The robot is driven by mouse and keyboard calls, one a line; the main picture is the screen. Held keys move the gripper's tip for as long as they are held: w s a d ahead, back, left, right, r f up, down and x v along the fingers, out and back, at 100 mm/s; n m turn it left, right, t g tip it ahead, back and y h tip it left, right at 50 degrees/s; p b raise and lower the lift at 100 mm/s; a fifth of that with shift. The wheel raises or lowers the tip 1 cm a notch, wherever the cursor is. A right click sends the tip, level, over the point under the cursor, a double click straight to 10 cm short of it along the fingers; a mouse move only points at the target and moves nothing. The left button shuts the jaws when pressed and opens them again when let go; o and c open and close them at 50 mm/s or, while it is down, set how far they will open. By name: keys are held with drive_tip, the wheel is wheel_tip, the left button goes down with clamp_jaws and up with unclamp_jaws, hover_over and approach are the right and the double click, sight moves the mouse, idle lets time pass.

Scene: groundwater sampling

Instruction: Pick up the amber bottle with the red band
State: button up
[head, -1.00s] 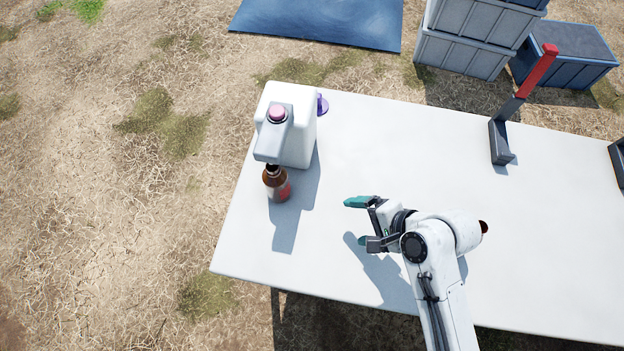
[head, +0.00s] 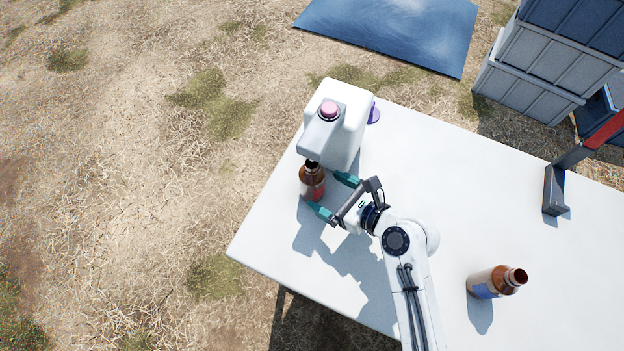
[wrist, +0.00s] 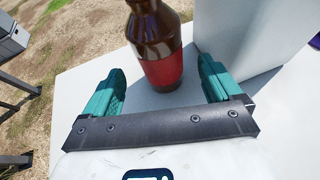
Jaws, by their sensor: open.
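The bottle's neck top is cut off in the wrist view.
Another amber bottle, with a blue band (head: 482,289), stands at the right. A grey and red stand (head: 554,190) is farther right on the table (head: 440,190).

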sight(312, 180)
drive_tip(key=shift+r+x, duration=0.15)
drive_tip(key=shift+x, duration=1.25)
drive_tip(key=shift+r+x, duration=0.15)
drive_tip(key=shift+x, duration=1.25)
drive_tip(key=shift+w, duration=0.1)
drive_tip(key=c, duration=1.4)
drive_tip(key=shift+r+p, duration=0.2)
drive_tip(key=shift+p, duration=0.15)
drive_tip(key=shift+r+p, duration=0.45)
drive_tip(key=shift+p, duration=0.1)
drive_tip(key=shift+r, duration=0.2)
drive_tip(key=shift+a+p, duration=0.1)
drive_tip(key=shift+p, duration=0.2)
